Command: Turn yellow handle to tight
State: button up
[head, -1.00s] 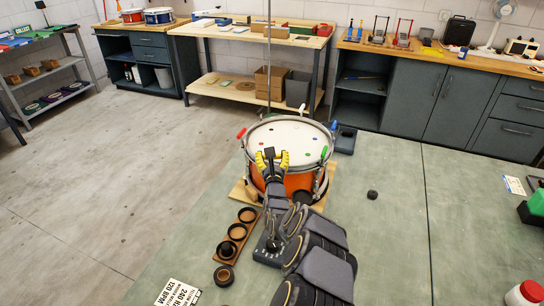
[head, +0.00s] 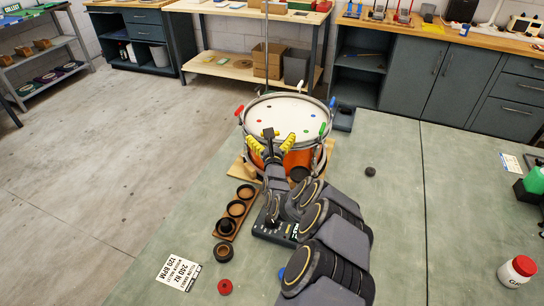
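The orange drum (head: 300,158) stands on a wooden base on the green bench, with its white head (head: 285,112) facing up. A red handle (head: 238,111), a green handle (head: 322,129), a blue handle (head: 332,102) and a white handle (head: 301,87) show around its rim. My gripper (head: 268,142) is at the near rim of the drum. Its two yellow ribbed fingers are spread apart, with a dark part between them. I cannot make out the yellow handle; the gripper and arm cover that near side of the drum.
A wooden strip with dark round cups (head: 236,209) lies left of my arm, beside a dark ring (head: 224,252) and a red knob (head: 225,287). A printed card (head: 178,272) lies at front left. A white jar (head: 517,271) stands at far right. The bench's right middle is mostly clear.

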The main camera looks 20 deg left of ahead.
jog(key=v, duration=1)
jog(key=shift+s, duration=0.3)
jog(key=shift+r, duration=0.2)
